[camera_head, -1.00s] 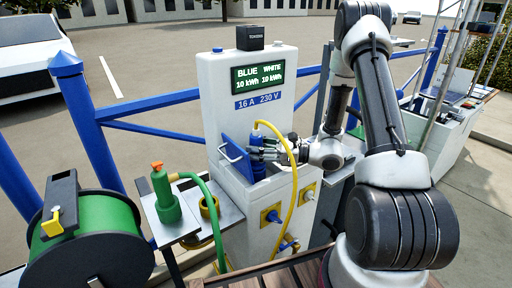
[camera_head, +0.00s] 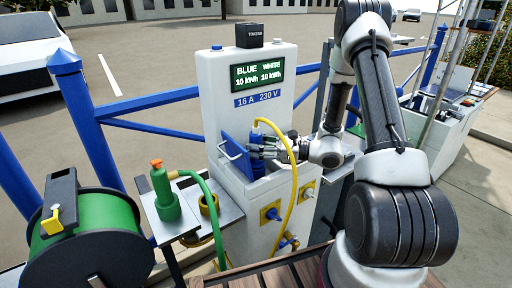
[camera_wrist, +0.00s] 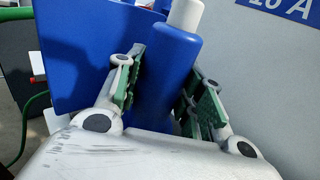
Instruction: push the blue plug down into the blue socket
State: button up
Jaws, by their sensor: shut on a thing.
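The blue plug (camera_wrist: 170,62) stands nearly upright between the fingers of my gripper (camera_wrist: 160,100), with a pale collar at its top. In the head view the plug (camera_head: 257,140) is at the front of the white pedestal, with a yellow cable looping from its top. My gripper (camera_head: 262,150) reaches in from the right and is shut on it. A raised blue flap (camera_head: 236,155) with a wire handle stands just left of the plug. The blue socket under the plug is hidden, so I cannot tell how deep the plug sits.
The white pedestal (camera_head: 218,110) has a display above. Lower blue and yellow outlets (camera_head: 271,213) sit on its front. A green nozzle (camera_head: 163,192) with a green hose stands on a side shelf. A green reel (camera_head: 105,240) is at the lower left. Blue railings (camera_head: 150,125) run behind.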

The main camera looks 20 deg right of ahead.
jog(key=shift+f, duration=0.6)
jog(key=o, duration=1)
jog(key=shift+d, duration=0.1)
jog(key=shift+v, duration=5.4)
